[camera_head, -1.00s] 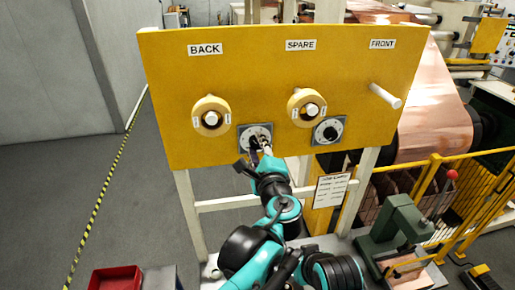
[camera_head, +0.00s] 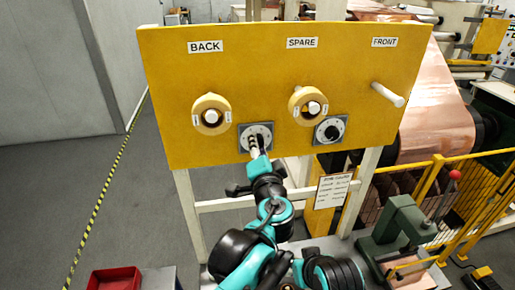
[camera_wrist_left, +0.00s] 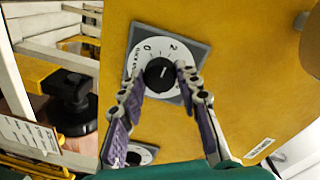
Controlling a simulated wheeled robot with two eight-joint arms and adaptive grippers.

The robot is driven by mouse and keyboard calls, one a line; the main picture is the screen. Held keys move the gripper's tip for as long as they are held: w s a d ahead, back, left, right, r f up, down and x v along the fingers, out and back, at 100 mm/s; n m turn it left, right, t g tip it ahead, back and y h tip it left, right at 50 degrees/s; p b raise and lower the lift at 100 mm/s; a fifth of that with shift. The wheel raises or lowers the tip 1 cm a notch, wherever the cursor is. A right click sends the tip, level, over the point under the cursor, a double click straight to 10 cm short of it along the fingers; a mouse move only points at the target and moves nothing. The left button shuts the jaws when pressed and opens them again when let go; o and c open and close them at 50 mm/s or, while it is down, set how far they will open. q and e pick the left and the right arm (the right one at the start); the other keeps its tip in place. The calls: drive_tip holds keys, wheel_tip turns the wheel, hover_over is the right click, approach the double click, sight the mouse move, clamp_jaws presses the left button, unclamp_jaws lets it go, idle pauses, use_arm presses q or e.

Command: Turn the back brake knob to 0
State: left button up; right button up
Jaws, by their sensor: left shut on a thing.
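The back brake knob (camera_wrist_left: 157,66) is round and black, on a white dial (camera_wrist_left: 142,50) with a grey square plate. The numerals 0 and 2 show on the dial's upper part. A short pale line on the knob leans up and right, but the exact reading is too small to tell. My left gripper (camera_wrist_left: 161,84) has its two purple-padded fingers on either side of the knob, shut on it. In the head view the dial plate (camera_head: 269,129) sits right of and below the BACK label, and my left gripper (camera_head: 256,145) covers its lower part.
A yellow panel (camera_head: 240,75) carries BACK, SPARE and FRONT labels. A second dial (camera_head: 329,131) is to the right. Two round yellow fittings (camera_head: 211,114) (camera_head: 308,106) and a white peg (camera_head: 388,95) stick out. A green machine (camera_head: 397,232) stands lower right.

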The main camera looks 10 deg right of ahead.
use_arm(q)
drive_tip(key=shift+w+f+n+t+b, duration=0.15)
drive_tip(key=shift+n+b, duration=0.2)
drive_tip(key=shift+n, duration=2.05)
drive_tip(key=shift+s+r+n+t+b, duration=0.15)
drive_tip(key=shift+n+b, duration=0.2)
drive_tip(key=shift+n, duration=2.05)
drive_tip(key=shift+f, duration=0.1)
drive_tip(key=o, duration=0.9)
drive_tip(key=shift+o, duration=1.3)
drive_tip(key=shift+w+f, duration=0.1)
drive_tip(key=shift+w, duration=0.1)
drive_tip(key=s, duration=1.2)
drive_tip(key=shift+a, duration=0.45)
